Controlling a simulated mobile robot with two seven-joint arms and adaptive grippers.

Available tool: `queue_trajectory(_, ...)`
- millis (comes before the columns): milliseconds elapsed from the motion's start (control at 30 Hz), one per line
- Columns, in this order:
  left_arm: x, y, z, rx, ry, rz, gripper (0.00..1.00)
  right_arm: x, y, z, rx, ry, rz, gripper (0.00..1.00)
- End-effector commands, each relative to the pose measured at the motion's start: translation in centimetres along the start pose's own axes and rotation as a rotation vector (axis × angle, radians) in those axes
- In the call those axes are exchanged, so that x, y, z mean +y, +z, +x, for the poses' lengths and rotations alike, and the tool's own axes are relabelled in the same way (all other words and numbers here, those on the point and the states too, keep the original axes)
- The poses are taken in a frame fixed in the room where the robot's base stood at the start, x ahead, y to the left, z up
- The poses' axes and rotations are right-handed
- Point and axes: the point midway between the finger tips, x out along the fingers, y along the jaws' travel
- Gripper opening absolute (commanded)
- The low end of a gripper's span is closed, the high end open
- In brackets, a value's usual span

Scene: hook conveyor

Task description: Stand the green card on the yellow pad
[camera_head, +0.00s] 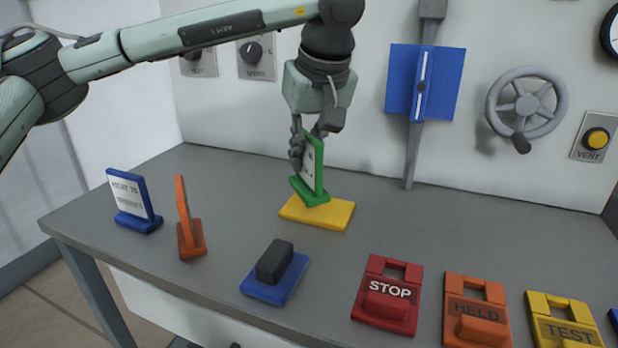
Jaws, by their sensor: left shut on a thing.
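The green card (318,166) stands upright on its green foot, with a white face to the left. My left gripper (307,146) comes down from above and is shut on the card. The yellow pad (340,219) lies flat on the grey table, directly below the card. The card's foot overlaps the pad's back middle in the picture; whether it touches the pad or hovers just above, I cannot tell. My right gripper is not in view.
On the grey table (400,222), a blue card (132,198) and an orange card (186,219) stand left. A blue pad with a dark block (275,262) is in front. Red STOP (388,291), orange HELD (478,309) and yellow TEST (563,320) pieces lie front right. A handwheel (527,103) is on the wall.

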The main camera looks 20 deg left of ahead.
Motion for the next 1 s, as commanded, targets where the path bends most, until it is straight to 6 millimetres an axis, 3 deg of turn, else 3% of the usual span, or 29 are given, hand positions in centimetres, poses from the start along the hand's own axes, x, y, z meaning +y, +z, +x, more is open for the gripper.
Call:
queue_trajectory(167,0.5,0.7,0.6,0.0,-0.001,-0.002,0.0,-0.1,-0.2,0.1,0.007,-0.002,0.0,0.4)
queue_trajectory(433,0.5,2.0,3.8,0.0,-0.001,-0.002,0.0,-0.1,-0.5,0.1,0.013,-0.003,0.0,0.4)
queue_trajectory(867,0.5,2.2,4.2,0.0,0.0,-0.002,0.0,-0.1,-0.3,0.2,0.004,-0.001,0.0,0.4)
queue_trajectory(900,0.5,2.1,4.2,0.0,0.0,-0.002,0.15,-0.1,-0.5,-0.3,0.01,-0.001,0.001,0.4)
queue_trajectory(1000,0.5,2.1,4.2,0.0,0.0,-0.002,0.27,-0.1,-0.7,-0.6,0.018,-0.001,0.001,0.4)
